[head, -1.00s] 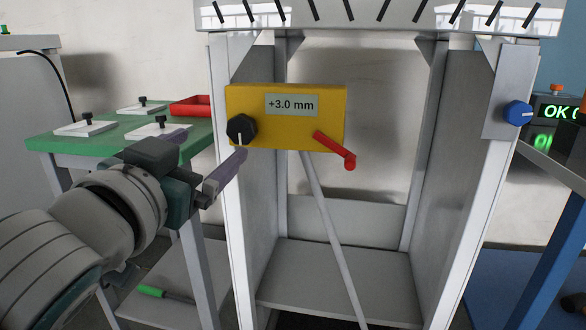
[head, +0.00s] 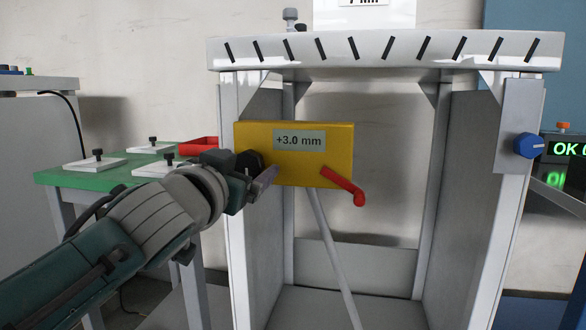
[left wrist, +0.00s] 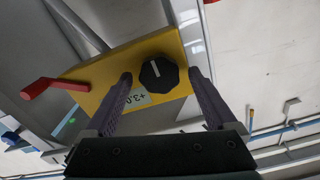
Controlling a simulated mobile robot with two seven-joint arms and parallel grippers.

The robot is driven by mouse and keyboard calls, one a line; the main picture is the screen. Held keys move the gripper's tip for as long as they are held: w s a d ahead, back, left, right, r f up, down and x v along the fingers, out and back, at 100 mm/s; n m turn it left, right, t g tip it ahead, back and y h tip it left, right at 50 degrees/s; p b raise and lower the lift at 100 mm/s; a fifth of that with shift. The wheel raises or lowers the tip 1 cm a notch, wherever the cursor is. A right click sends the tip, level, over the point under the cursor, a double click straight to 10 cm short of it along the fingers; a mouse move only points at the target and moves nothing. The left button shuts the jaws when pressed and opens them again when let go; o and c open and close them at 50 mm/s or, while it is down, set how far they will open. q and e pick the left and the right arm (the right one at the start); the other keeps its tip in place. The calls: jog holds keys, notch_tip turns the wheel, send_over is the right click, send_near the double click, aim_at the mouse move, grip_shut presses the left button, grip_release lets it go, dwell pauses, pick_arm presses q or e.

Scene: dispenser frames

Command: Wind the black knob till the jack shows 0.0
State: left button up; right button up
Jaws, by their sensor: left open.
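The yellow jack box (head: 300,170) is mounted at the front left of a grey frame, and its display (head: 298,140) reads +3.0 mm. The black knob (head: 249,162) is on the left of its face, partly hidden by my left gripper (head: 262,172). In the left wrist view the black knob (left wrist: 159,74) shows a white pointer line and lies between the two fingertips of the open left gripper (left wrist: 160,77). Gaps show on both sides of the knob, so I see no grip on it. My right gripper is out of view.
A red crank handle (head: 344,185) sticks out at the box's right. A blue knob (head: 530,145) is on the right post. A green table (head: 75,177) with white plates and a red tray (head: 198,146) stands at left. The frame's top (head: 390,50) overhangs the box.

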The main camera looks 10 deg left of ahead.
pick_arm(q)
jog(key=c, duration=1.4)
jog(key=shift+o, duration=0.2)
jog(key=shift+m, duration=0.4)
jog(key=m, duration=0.4)
jog(key=shift+d+m, duration=0.1)
jog(key=shift+m, duration=0.3)
jog(key=m, duration=0.6)
jog(key=shift+d+f+p, duration=0.1)
jog(key=shift+f+p, duration=0.05)
jog(key=shift+p, duration=0.15)
jog(key=m, duration=0.6)
jog(key=shift+m, duration=0.3)
jog(key=m+p, duration=0.1)
jog(key=m, duration=0.4)
jog(key=shift+f, duration=0.15)
jog(key=shift+m, duration=0.4)
